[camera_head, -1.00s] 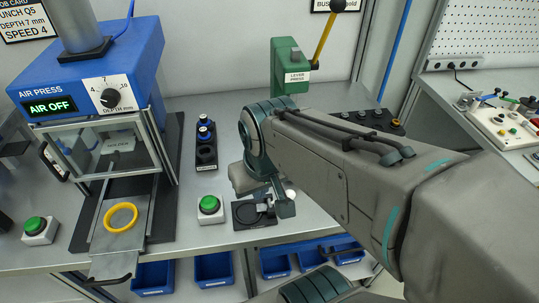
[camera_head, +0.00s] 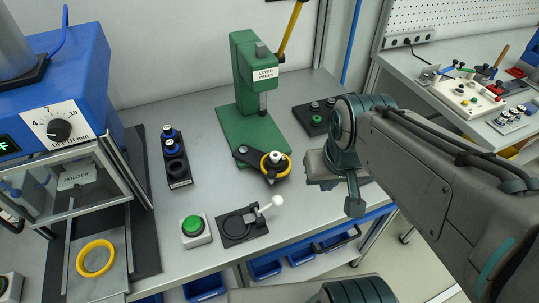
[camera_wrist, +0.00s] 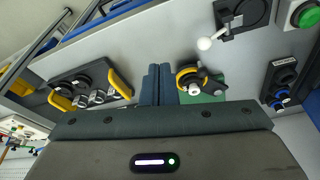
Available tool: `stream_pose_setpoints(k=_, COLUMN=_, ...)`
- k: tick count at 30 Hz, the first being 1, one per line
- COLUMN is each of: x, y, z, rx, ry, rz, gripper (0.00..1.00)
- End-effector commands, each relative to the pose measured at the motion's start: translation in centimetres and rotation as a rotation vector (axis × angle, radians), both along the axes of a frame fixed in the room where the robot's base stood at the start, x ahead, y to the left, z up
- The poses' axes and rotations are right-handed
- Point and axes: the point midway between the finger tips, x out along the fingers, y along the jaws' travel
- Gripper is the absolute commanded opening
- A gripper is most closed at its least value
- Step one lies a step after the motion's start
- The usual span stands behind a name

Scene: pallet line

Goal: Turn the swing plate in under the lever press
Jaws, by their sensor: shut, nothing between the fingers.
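The green lever press (camera_head: 240,110) stands on the bench with its yellow lever (camera_head: 290,30) up. Its swing plate (camera_head: 250,157) is a dark arm at the front of the green base, reaching out to the front right, clear of the ram (camera_head: 263,103). A yellow ring (camera_head: 285,172) with a pale knob inside sits at its outer end. My gripper (camera_head: 354,208) is shut and empty, to the right of the swing plate and apart from it. In the wrist view the shut fingers (camera_wrist: 157,84) are just left of the swing plate (camera_wrist: 208,79).
A tray with a white-knobbed handle (camera_head: 240,225) and a green button box (camera_head: 195,230) stand in front of the press. A rack with blue-topped parts (camera_head: 176,160) is to the left. A dark tray (camera_head: 315,115) lies behind my wrist. The blue air press (camera_head: 60,100) fills the left.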

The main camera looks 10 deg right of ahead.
Motion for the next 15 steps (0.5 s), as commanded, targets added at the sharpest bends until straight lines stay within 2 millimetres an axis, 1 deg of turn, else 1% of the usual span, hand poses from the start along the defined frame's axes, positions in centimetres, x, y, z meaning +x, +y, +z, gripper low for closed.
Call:
stream_pose_setpoints(k=7, x=0.0, y=0.0, z=0.0, rx=-0.001, ry=0.001, rz=0.002, gripper=0.0)
stream_pose_setpoints(k=10, x=0.2, y=0.3, z=-0.3, rx=-0.02, ry=0.018, rz=0.033, gripper=0.0)
stream_pose_setpoints(k=13, x=0.6, y=0.9, z=-1.0, rx=-0.081, ry=0.072, rz=0.128, gripper=0.0)
stream_pose_setpoints(k=15, x=1.1, y=1.7, z=-1.8, rx=-0.149, ry=0.13, rz=0.238, gripper=0.0)
